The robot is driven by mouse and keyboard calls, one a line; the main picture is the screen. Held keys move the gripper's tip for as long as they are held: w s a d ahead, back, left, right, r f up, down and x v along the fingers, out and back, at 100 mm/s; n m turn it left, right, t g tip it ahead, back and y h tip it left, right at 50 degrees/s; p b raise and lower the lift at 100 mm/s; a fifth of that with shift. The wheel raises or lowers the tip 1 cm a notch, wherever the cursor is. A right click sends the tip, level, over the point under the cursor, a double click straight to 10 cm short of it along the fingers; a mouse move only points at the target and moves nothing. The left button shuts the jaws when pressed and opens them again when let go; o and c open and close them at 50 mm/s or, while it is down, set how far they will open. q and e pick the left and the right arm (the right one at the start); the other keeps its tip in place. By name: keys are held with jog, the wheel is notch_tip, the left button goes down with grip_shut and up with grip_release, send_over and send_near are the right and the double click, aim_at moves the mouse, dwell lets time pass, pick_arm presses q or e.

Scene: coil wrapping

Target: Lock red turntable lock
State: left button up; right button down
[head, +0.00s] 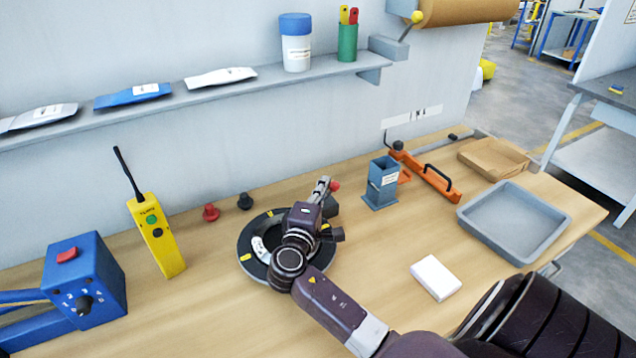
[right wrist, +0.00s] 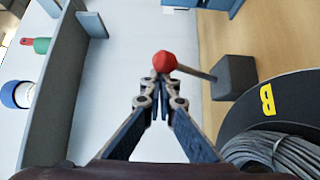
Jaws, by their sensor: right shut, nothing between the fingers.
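The red turntable lock shows as a red ball knob (head: 335,186) beside the turntable (head: 250,268), a dark round plate with yellow marks and a coil on it. In the right wrist view the red knob (right wrist: 164,62) sits on a thin grey lever that runs to a dark grey block (right wrist: 234,78). My right gripper (head: 325,184) is over the turntable's far right side, its fingers shut and empty. In the wrist view its fingertips (right wrist: 161,78) are right at the knob; I cannot tell whether they touch it. My arm hides part of the turntable. My left gripper is not in view.
A separate red knob (head: 210,212) and a black knob (head: 245,201) stand by the wall. A blue-grey holder (head: 382,184), orange tool (head: 428,176), grey tray (head: 512,250) and white box (head: 435,278) lie right. A yellow remote (head: 156,236) and blue control box (head: 86,282) stand left.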

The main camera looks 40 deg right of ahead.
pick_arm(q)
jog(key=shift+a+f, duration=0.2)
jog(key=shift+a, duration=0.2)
pick_arm(e)
jog(key=shift+s+a+f, duration=0.25)
jog(key=shift+s+a, duration=0.05)
jog(key=shift+s, duration=0.1)
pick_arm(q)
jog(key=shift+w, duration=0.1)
pick_arm(e)
jog(key=v, duration=1.2)
jog(key=shift+a, duration=0.1)
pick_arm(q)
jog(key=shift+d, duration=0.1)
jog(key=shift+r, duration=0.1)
pick_arm(e)
jog(key=shift+r, duration=0.15)
